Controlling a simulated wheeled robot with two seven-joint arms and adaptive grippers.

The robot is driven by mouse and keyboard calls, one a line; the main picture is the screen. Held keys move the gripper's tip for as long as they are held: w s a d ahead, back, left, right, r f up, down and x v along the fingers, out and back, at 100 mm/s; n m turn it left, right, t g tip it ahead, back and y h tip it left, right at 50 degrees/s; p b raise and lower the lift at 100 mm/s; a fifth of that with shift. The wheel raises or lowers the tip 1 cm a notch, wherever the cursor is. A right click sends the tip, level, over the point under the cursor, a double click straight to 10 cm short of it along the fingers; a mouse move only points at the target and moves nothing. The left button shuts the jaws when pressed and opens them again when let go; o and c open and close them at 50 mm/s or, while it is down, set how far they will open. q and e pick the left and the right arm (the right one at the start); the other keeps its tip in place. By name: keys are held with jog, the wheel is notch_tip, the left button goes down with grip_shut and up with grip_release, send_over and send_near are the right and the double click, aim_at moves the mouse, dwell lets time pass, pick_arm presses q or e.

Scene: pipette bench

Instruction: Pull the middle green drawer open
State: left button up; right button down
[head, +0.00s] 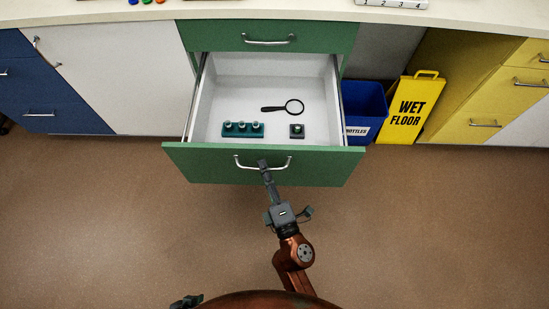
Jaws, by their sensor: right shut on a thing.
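The middle green drawer (215,166) stands pulled well out below a closed green top drawer (225,37). Its white inside shows, holding a teal rack with several small pieces (243,130), a black magnifying glass (292,107) and a small dark block (297,131). My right gripper (264,165) is at the drawer's silver handle (243,165), shut on it near the handle's middle. My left gripper (187,302) shows only in part at the bottom edge, dark and small; its jaws cannot be made out.
A blue bin (362,106) and a yellow wet floor sign (411,108) stand right of the drawer. Blue, white and yellow cabinets line the counter (300,11). The brown floor (430,220) in front is clear.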

jog(key=shift+s, duration=0.25)
pick_arm(q)
jog(key=shift+w+d, duration=0.2)
jog(key=shift+w, duration=0.3)
pick_arm(e)
jog(key=c, duration=2.2)
grip_release()
pick_arm(q)
jog(key=shift+s+a, duration=0.1)
jog(key=shift+s, duration=0.5)
pick_arm(e)
jog(key=shift+o, duration=0.6)
